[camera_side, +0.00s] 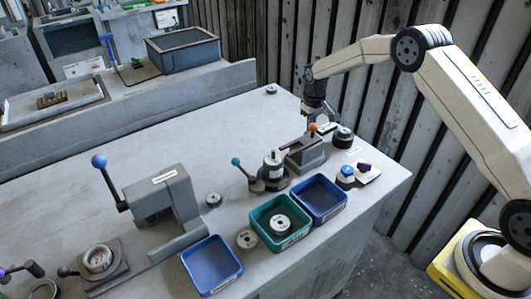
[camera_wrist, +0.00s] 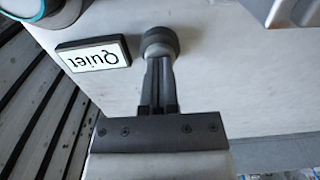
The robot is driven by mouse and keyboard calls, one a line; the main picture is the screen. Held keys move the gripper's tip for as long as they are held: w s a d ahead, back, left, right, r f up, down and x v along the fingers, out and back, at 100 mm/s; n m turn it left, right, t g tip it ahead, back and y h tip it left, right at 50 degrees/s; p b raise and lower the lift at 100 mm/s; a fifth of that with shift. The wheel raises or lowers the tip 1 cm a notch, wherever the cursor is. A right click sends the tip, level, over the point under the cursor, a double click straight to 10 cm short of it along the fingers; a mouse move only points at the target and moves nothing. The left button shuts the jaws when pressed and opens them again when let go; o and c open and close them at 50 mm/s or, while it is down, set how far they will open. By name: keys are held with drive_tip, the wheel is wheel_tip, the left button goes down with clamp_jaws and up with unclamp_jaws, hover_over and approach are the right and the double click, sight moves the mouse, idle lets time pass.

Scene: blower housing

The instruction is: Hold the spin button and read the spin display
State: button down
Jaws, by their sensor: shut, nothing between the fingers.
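A small display plate (camera_wrist: 93,55) with a black frame shows the word "Quiet", upside down in the wrist view. A round dark grey knob-like piece (camera_wrist: 160,38) stands right at the tips of my gripper (camera_wrist: 159,62); I cannot tell whether they touch. Its label is not visible, so I cannot tell for sure that it is the spin button. My gripper is shut and empty, with its fingers together. In the side view my gripper (camera_side: 317,117) points down at the back of the bench, behind an orange ball knob (camera_side: 312,127) that partly hides its tips.
A dark round device (camera_side: 343,136) stands just right of my gripper, and a grey fixture (camera_side: 305,153) stands in front. Blue and purple buttons (camera_side: 364,168), a blue bin (camera_side: 320,198) and a green bin (camera_side: 262,228) lie nearer.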

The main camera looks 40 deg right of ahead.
drive_tip(key=shift+r, duration=3.5)
drive_tip(key=shift+a+r, duration=0.15)
drive_tip(key=shift+a, duration=0.15)
drive_tip(key=s+a+r, duration=0.1)
drive_tip(key=s+a, duration=0.1)
drive_tip(key=a, duration=0.1)
drive_tip(key=s+a+r, duration=0.1)
drive_tip(key=s+a, duration=0.1)
drive_tip(key=a, duration=0.1)
drive_tip(key=s+a+r, duration=0.2)
drive_tip(key=shift+s+a, duration=0.15)
drive_tip(key=shift+a, duration=0.25)
drive_tip(key=s+a+f+t, duration=0.1)
drive_tip(key=s+t, duration=0.1)
drive_tip(key=s, duration=2.1)
drive_tip(key=shift+a+f+t, duration=0.2)
drive_tip(key=shift+a+t, duration=0.1)
